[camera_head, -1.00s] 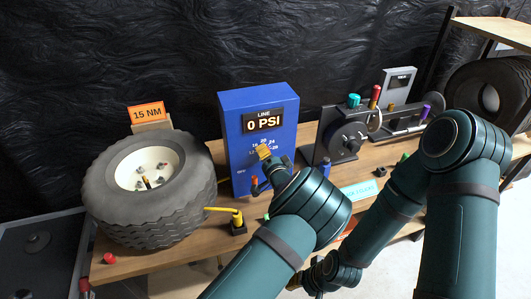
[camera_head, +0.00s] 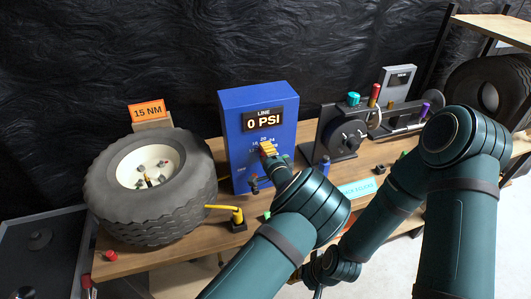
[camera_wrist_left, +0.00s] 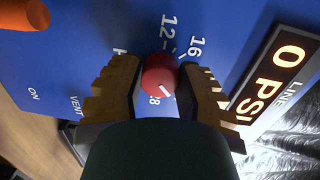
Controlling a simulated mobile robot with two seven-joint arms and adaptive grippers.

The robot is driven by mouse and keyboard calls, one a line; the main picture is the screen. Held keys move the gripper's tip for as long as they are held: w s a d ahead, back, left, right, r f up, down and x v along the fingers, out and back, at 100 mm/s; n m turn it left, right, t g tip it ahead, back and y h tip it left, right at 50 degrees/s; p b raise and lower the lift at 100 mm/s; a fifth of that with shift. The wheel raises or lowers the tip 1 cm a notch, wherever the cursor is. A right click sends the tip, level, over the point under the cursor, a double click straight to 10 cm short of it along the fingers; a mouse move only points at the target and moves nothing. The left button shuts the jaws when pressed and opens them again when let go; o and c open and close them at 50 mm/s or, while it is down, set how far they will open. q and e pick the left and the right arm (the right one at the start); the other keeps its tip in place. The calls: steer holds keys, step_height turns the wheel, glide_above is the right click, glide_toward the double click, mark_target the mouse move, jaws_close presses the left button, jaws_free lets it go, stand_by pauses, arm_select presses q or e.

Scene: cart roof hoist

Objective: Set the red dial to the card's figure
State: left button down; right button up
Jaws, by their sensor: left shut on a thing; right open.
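The red dial (camera_wrist_left: 160,76) is on the front of the blue box (camera_wrist_left: 75,45), ringed by white figures. In the left wrist view its white mark points to the lower right; 12, 16 and 28 are readable. My left gripper (camera_wrist_left: 160,88) has its yellow fingers on both sides of the dial, shut on it. In the head view the left gripper (camera_head: 268,149) hides the dial. The box's display (camera_head: 263,120) reads LINE 0 PSI. An orange card (camera_head: 147,110) behind the tyre reads 15 NM. My right gripper (camera_head: 312,272) is low in front of the bench, open, its fingers hard to see.
A tyre on a rim (camera_head: 150,195) lies left of the box, with a yellow-handled tool (camera_head: 236,215) near it. An orange knob (camera_wrist_left: 22,14) sits near ON and VENT. A black device (camera_head: 345,135) stands right of the box. A teal card (camera_head: 358,188) is at the bench front.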

arm_select(q)
steer(key=shift+a+r, duration=0.1)
steer(key=shift+a, duration=0.05)
steer(key=c, duration=0.5)
jaws_free()
steer(key=shift+c, duration=0.2)
steer(key=v, duration=1.2)
